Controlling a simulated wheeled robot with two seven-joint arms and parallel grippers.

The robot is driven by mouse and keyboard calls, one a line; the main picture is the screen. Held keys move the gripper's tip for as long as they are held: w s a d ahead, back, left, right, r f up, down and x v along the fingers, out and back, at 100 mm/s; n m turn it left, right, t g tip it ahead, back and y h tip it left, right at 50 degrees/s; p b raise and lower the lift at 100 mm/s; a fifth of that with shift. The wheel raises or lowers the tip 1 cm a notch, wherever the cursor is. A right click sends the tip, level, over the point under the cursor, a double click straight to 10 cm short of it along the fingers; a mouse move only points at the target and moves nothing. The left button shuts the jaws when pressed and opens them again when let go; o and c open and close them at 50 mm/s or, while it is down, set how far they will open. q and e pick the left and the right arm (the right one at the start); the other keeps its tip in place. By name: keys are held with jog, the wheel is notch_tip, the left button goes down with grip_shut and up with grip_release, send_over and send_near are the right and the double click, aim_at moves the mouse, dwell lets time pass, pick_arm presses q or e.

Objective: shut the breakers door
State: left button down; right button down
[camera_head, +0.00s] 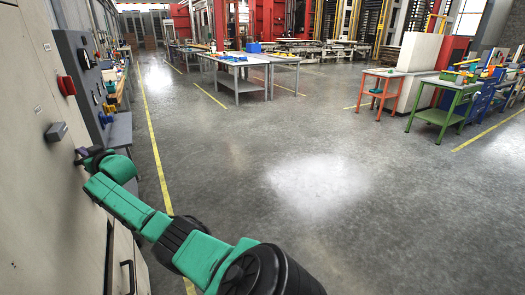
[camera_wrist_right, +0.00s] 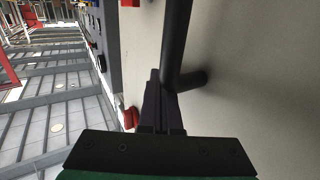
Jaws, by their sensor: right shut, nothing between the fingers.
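A tall beige cabinet front (camera_head: 35,150) fills the left of the head view. I cannot tell which panel is the breakers door or how far it stands open. My right gripper (camera_head: 84,155) is at this front, small and partly hidden by its own wrist. In the right wrist view, the beige panel (camera_wrist_right: 255,80) fills the right side and a dark bar handle (camera_wrist_right: 177,40) stands out from it. My right gripper (camera_wrist_right: 158,85) is shut and empty, its fingertips close beside the handle; contact is unclear. My left gripper is out of view.
A red knob (camera_head: 66,86) and a grey block-shaped handle (camera_head: 56,131) stick out from the cabinet above my gripper. A dark panel with buttons (camera_head: 85,90) stands just beyond. A black handle (camera_head: 127,275) is low down. The grey floor (camera_head: 270,140) to the right is clear.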

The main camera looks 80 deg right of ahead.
jog(key=shift+w+a+r, duration=0.1)
jog(key=shift+a+r, duration=0.05)
jog(key=shift+r, duration=0.1)
